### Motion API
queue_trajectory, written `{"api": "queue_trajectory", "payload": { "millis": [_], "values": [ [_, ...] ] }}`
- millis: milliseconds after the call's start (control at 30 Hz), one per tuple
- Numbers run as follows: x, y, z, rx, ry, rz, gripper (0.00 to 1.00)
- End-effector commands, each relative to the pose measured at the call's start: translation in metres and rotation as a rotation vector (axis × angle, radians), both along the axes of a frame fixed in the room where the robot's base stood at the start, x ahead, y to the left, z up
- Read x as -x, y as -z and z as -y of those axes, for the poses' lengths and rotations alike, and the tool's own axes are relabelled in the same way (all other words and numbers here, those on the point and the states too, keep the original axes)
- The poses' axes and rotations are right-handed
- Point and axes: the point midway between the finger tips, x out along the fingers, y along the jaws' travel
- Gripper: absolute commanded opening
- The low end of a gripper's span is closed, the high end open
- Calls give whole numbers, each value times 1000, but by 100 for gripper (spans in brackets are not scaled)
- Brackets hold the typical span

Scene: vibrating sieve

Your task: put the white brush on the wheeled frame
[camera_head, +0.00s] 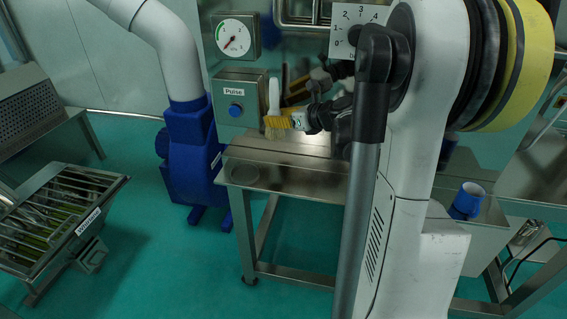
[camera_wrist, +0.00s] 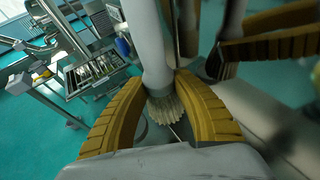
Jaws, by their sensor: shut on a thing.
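The white brush (camera_head: 274,96) is upright in the head view, its pale bristles pointing down. My gripper (camera_head: 277,122) is shut on it near the bristles. In the wrist view the white handle (camera_wrist: 150,45) stands between my gripper's yellow fingers (camera_wrist: 162,88), with the bristles (camera_wrist: 167,108) below. The brush is in front of the Pulse panel and appears above a steel table-like frame (camera_head: 262,180) with a small wheel at its foot. The bristles look clear of its top. My arm hides the right part of this frame.
A blue machine (camera_head: 190,160) with a white pipe stands left of the frame. A slatted steel tray (camera_head: 55,220) is at the lower left. A blue cup-like container (camera_head: 467,202) stands at the right. A gauge (camera_head: 237,38) and Pulse box (camera_head: 237,98) are behind.

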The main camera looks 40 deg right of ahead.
Motion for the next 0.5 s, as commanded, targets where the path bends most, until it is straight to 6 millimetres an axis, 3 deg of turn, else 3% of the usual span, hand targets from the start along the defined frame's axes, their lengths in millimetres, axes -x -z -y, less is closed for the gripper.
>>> {"api": "queue_trajectory", "payload": {
  "millis": [400,500],
  "values": [
    [-15,58,-91,0,-5,0,0],
    [-17,66,-105,1,-4,-1,0]
  ]
}}
